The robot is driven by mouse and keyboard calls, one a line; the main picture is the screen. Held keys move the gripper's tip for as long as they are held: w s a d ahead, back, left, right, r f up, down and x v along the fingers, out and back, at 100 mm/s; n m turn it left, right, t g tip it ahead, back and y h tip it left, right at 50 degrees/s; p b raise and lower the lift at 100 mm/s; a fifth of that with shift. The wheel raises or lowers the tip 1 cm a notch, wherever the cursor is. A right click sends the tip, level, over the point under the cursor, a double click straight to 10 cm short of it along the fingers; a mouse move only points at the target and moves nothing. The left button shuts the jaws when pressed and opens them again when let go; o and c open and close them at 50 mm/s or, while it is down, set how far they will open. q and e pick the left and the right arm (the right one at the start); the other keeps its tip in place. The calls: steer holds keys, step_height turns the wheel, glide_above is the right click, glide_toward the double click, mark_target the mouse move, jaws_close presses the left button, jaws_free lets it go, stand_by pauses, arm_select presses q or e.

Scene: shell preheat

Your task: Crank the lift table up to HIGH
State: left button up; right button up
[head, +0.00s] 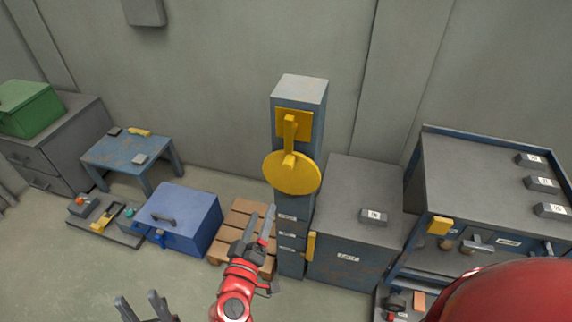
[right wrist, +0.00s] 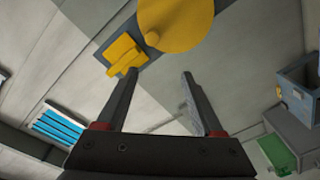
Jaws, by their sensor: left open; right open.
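The crank is a yellow disc (head: 292,174) with a yellow handle (head: 289,130) on the front of a grey-blue column (head: 305,90). The disc also shows at the top of the right wrist view (right wrist: 180,20). The lift table (head: 365,185) is the grey-topped box right of the column, with a label on its front. A yellow pointer (head: 311,245) sits beside several small label plates (head: 287,235) on the column; their text is too small to read. My right gripper (head: 267,222) is open and empty, below and left of the disc. My left gripper (head: 139,300) is open and empty at the bottom edge.
A wooden pallet (head: 240,220) and a blue chest (head: 180,217) stand left of the column. A small blue table (head: 130,152) is further left. A large workbench (head: 470,160) stands at the right. A small labelled block (head: 373,216) lies on the lift table.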

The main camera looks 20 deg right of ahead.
steer(key=m+p, duration=0.1)
steer(key=p, duration=0.3)
glide_toward(286, 168)
steer(key=shift+h, duration=0.4)
steer(key=x, duration=1)
steer(key=shift+a+f, duration=0.1)
steer(key=shift+f, duration=0.05)
jaws_close()
stand_by(0.4)
